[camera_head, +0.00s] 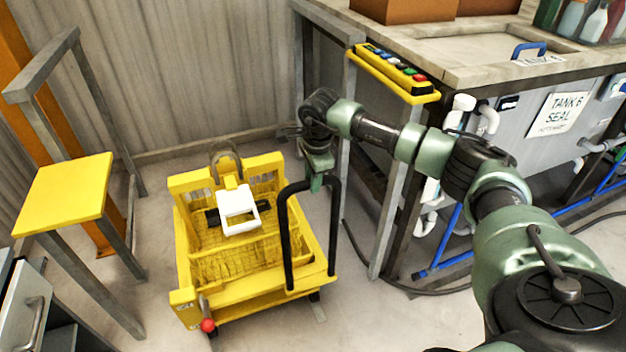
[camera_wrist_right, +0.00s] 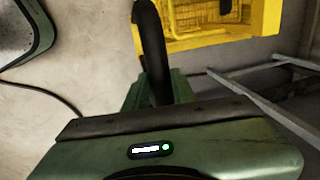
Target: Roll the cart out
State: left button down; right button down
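The yellow cart (camera_head: 254,300) stands on the floor at the middle left in the head view; its yellow frame also shows at the top of the right wrist view (camera_wrist_right: 205,40). Its black handle (camera_head: 286,235) rises as a hoop at the cart's near right side. My right gripper (camera_head: 316,182) is at the top of this handle. In the right wrist view the black handle tube (camera_wrist_right: 152,45) runs between the green fingers (camera_wrist_right: 157,92), which sit close on both sides of it. The cart holds a white piece (camera_head: 238,222). My left gripper is not in view.
A yellow-topped stand (camera_head: 65,192) is left of the cart. The tank bench (camera_head: 455,72) with a yellow button panel (camera_head: 392,75) is on the right, with a hose on the floor. A corrugated wall (camera_head: 215,70) is behind. Floor in front of the cart is clear.

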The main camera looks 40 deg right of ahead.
jog(key=c, duration=1.2)
grip_release()
jog(key=shift+r, duration=0.1)
jog(key=shift+o, duration=0.2)
notch_tip(320, 180, up, 8)
jog(key=s, duration=0.1)
jog(key=shift+s+a+b, duration=0.2)
jog(key=shift+b, duration=0.25)
jog(key=shift+a+f, duration=0.1)
jog(key=shift+f, duration=0.15)
